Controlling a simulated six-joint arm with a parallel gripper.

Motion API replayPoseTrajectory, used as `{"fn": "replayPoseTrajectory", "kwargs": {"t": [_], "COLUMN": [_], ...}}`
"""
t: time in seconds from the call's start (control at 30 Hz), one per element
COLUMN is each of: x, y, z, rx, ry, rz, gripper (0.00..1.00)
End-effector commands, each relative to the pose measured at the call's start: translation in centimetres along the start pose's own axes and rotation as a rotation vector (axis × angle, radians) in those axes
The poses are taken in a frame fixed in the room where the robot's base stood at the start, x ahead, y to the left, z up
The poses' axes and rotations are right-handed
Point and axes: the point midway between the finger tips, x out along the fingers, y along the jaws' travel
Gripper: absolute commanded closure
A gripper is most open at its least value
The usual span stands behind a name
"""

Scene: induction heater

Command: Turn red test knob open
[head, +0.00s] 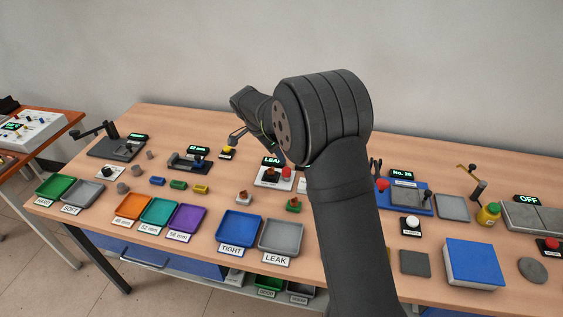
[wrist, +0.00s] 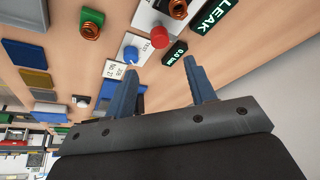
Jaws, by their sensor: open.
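In the wrist view the red knob (wrist: 160,37) stands on a pale labelled plate, just beyond my fingertips and roughly in line with the gap. It also shows in the head view (head: 286,172), beside my arm. My gripper (wrist: 160,66) is open, with nothing between its two dark fingers. The fingers appear apart from the knob. A black display reading LEAK in green (wrist: 213,10) is near the knob. In the head view my arm hides part of this station, and the gripper cannot be clearly made out.
A blue knob (wrist: 131,53) and a small "0.0 bar" display (wrist: 174,53) stand close to the red knob. A copper coil (wrist: 178,8) sits on the unit above it. The TIGHT tray (head: 237,230) and LEAK tray (head: 281,238) lie toward the front edge.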

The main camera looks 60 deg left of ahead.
Motion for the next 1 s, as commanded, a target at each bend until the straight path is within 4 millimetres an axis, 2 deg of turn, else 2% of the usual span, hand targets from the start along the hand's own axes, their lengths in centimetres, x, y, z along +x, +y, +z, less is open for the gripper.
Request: {"fn": "replayPoseTrajectory", "kwargs": {"t": [0.03, 0.2, 0.4, 0.83, 1.0], "x": [-1.4, -4.8, -7.1, -7.6, -6.5], "y": [-0.1, -0.1, -0.1, 0.0, 0.0], "z": [0.1, 0.0, 0.1, 0.0, 0.0], "rx": [-0.001, 0.000, 0.000, 0.000, 0.000], "ry": [0.001, 0.001, 0.000, 0.000, 0.000], "rz": [-0.004, -0.003, -0.002, 0.000, 0.001], "gripper": [0.50, 0.50, 0.50, 0.50, 0.50]}}
